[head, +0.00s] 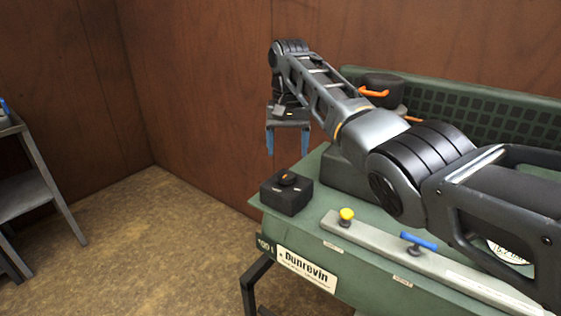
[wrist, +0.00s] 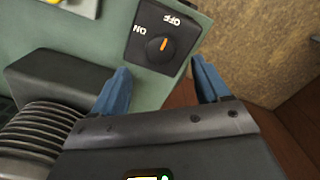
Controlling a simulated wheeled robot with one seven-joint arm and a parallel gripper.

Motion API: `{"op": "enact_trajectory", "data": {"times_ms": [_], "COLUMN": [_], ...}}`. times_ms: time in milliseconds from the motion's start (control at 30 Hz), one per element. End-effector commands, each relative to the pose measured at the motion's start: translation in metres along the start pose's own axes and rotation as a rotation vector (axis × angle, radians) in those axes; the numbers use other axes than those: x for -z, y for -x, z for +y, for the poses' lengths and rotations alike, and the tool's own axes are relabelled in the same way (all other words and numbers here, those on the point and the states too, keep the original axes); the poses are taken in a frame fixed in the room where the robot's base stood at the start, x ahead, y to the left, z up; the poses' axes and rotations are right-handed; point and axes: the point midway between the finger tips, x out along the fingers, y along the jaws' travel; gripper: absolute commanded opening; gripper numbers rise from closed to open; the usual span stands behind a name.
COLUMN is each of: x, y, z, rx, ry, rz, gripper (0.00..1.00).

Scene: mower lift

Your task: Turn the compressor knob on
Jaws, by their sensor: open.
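The compressor knob (head: 287,177) is a round black dial on a black box (head: 286,198) at the near left corner of the green compressor. In the wrist view the knob (wrist: 157,48) has an orange mark, with ON printed at its upper left and OFF at its upper right. The mark points up and slightly right, on the OFF side. My gripper (head: 288,142) hangs above and a little behind the box, fingers pointing down. Its blue fingers are apart and empty. In the wrist view the knob shows between and beyond the fingertips (wrist: 160,66), not touching them.
The green compressor (head: 330,212) carries a grey rail (head: 380,250) with a yellow knob (head: 346,215) and a blue-handled valve (head: 418,240). Orange levers (head: 373,92) stand behind my arm. A metal stand (head: 30,190) is at far left. Brown walls stand behind; the floor between is clear.

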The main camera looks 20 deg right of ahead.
Motion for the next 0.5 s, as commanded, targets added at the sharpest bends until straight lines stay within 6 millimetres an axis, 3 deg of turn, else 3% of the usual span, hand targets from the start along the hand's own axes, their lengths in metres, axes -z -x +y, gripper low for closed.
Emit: {"op": "enact_trajectory", "data": {"times_ms": [167,500], "x": [0.000,0.000], "y": [-0.013,-0.062], "z": [0.001,0.001], "rx": [-0.004,-0.003], "ry": [-0.002,-0.001], "rz": [-0.004,-0.003], "gripper": [0.76,0.76]}}
